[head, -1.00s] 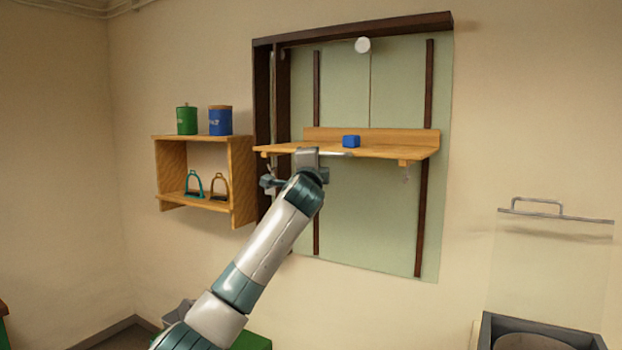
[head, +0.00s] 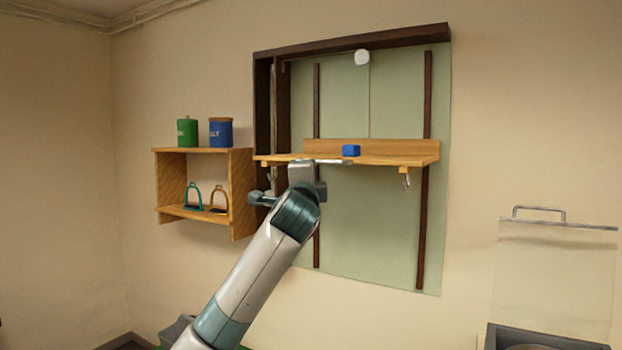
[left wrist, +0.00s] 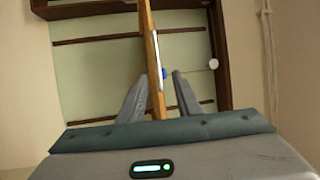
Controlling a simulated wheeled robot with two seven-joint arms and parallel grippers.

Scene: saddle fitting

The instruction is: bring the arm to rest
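My left gripper (head: 303,172) is at the front edge of the wooden shelf (head: 400,152), left of its middle, in the head view. The fingers are mostly hidden there. In the left wrist view the two fingers (left wrist: 161,74) stand apart, with the shelf (left wrist: 150,30) seen edge-on between them. A gap shows beside the right finger; whether the left finger touches the shelf, I cannot tell. A small blue block (head: 351,150) sits on the shelf, and part of it shows between the fingers in the wrist view (left wrist: 164,72). My right gripper is not in view.
A wall cabinet (head: 240,190) at left holds a green canister (head: 187,132), a blue canister (head: 221,132) and two stirrups (head: 194,198). A clear panel with a handle (head: 540,214) is at right.

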